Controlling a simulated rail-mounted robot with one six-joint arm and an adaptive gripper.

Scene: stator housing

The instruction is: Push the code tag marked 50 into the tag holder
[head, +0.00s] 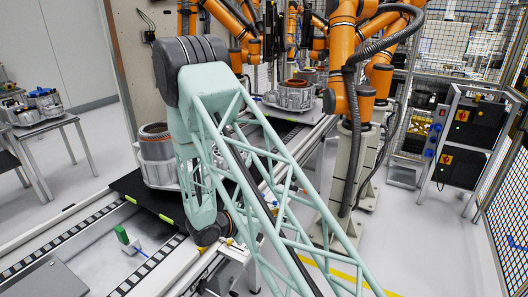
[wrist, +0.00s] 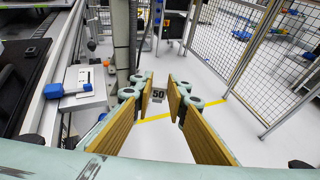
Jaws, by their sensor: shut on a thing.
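In the head view my pale green lattice arm covers the area around the gripper, and the tag does not show there. I cannot make out the tag holder for certain in either view.
A stator housing (head: 156,170) stands on a black carrier on the conveyor (head: 75,232), left of my arm. In the wrist view a white box with a blue part (wrist: 84,88) sits at the rail's edge. A mesh fence (wrist: 230,50) stands to the right, with clear floor before it.

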